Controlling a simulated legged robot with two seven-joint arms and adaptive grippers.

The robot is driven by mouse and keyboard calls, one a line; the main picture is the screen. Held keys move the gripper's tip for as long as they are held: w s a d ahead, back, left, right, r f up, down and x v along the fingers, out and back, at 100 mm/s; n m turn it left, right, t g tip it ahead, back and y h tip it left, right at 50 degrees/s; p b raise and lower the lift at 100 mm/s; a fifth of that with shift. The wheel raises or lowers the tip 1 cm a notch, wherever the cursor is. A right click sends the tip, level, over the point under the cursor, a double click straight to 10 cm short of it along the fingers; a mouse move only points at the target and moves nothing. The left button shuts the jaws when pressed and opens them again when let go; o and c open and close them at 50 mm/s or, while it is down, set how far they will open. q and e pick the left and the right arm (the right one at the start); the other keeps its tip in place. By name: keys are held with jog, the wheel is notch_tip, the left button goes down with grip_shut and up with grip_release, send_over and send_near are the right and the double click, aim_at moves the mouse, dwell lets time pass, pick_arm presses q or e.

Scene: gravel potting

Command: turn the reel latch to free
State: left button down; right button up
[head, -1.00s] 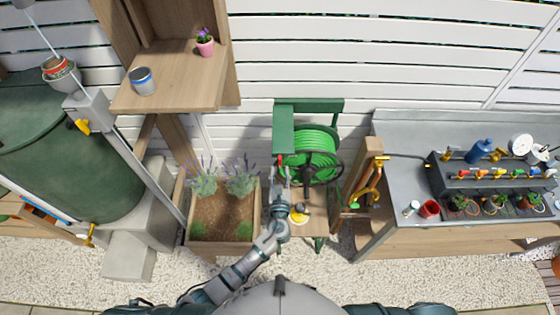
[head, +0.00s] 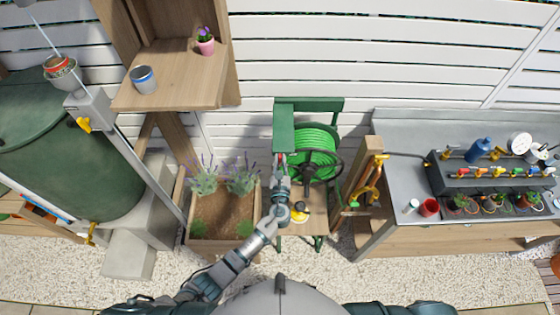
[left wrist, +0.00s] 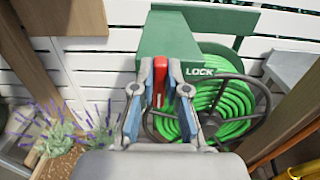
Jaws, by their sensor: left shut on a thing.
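The hose reel (head: 317,150) stands against the fence, with a green frame and a coiled green hose. In the left wrist view the red latch lever (left wrist: 160,80) sits at the front of the green housing (left wrist: 167,42), beside the white word LOCK (left wrist: 200,72). My left gripper (head: 281,163) is at the reel's left side; in the left wrist view its fingers (left wrist: 161,88) are shut on the red lever, which points roughly upright between them. The lever is mostly hidden in the head view. My right gripper is not in view.
A dark handwheel (head: 320,167) is close to the right of my left gripper. A planter with lavender (head: 225,215) stands to the left, and a wooden post with a yellow hose hook (head: 370,185) to the right. A small yellow object (head: 299,215) lies below the reel.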

pick_arm(q)
jog(key=n+b, duration=0.3)
jog(key=n, duration=0.3)
jog(key=a+f+n+b, duration=0.1)
jog(key=n+b, duration=0.3)
jog(key=n, duration=0.2)
jog(key=n+b, duration=0.4)
jog(key=n, duration=0.1)
jog(key=shift+a+f+n, duration=0.2)
jog(key=shift+f+n, duration=0.15)
jog(key=shift+n, duration=0.05)
jog(key=shift+b, duration=0.3)
dwell(0.4)
